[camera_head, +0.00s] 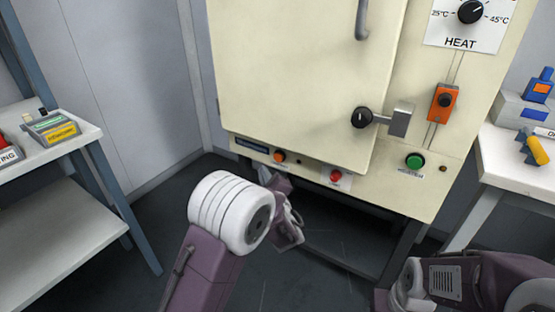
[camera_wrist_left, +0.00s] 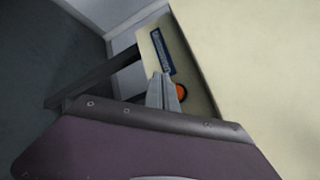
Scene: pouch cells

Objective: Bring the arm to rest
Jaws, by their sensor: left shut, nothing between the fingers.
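My left arm comes up from the bottom of the head view, and its gripper (camera_head: 265,175) is just below the lower left edge of the cream heat cabinet (camera_head: 290,70). In the left wrist view the gripper's fingers (camera_wrist_left: 163,80) are together with nothing between them. In that view they overlap the cabinet's lower panel, close to an orange knob (camera_wrist_left: 181,91). I cannot tell whether they touch it. Part of my right arm (camera_head: 465,280) shows at the lower right of the head view; its fingers do not show.
The cabinet door is shut, with a black knob (camera_head: 362,117) and latch. A green button (camera_head: 414,161) and a red button (camera_head: 336,175) sit below. A white shelf (camera_head: 60,215) stands left and a white table (camera_head: 505,165) right. Dark floor (camera_head: 130,285) between is clear.

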